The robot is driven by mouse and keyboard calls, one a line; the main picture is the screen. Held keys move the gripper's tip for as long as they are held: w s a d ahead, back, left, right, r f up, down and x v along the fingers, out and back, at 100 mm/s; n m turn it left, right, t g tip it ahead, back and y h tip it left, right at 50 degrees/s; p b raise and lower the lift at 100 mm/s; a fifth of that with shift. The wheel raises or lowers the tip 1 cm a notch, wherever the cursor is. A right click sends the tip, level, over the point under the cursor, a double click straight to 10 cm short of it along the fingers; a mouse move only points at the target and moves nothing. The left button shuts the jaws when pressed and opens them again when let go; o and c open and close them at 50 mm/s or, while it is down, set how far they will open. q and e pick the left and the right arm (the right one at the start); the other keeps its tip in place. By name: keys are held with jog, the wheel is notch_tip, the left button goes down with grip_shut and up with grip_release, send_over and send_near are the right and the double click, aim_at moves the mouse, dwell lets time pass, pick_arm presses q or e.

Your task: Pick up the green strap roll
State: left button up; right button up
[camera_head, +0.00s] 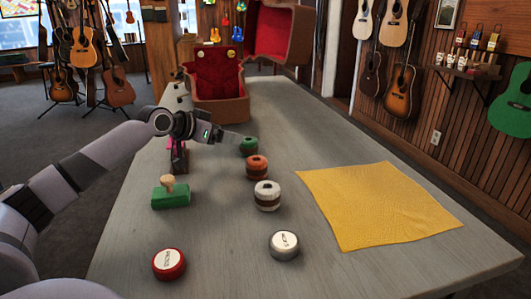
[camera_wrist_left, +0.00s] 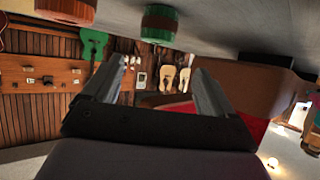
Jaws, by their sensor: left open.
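The green strap roll (camera_head: 249,146) stands on the grey table, farthest back in a row of rolls. It also shows at the top of the left wrist view (camera_wrist_left: 160,24), with a brown band around its middle. My left gripper (camera_head: 234,140) reaches in from the left, with its fingers pointing right, close to the green roll. In the left wrist view its two fingers (camera_wrist_left: 159,66) are wide apart with nothing between them. The green roll lies outside them. My right gripper is not in view.
An orange roll (camera_head: 257,168) and a white roll (camera_head: 267,196) stand in front of the green one. A green block with a wooden knob (camera_head: 172,194), two round tins, a yellow cloth (camera_head: 378,205) and an open red-lined case (camera_head: 217,75) are also on the table.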

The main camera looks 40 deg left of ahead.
aim_at(245, 141)
pick_arm(q)
jog(key=shift+x, duration=1.1)
jog(key=shift+s+d+f+x, duration=0.1)
jog(key=shift+f+x, duration=0.05)
jog(key=shift+x, duration=0.8)
jog(key=shift+s+d+f+x, duration=0.1)
jog(key=shift+f+x, duration=0.05)
jog(key=shift+x, duration=0.8)
jog(key=shift+f+x, duration=0.1)
jog(key=shift+x, duration=0.9)
jog(key=shift+s, duration=0.1)
jog(key=c, duration=1.2)
jog(key=shift+r, duration=0.1)
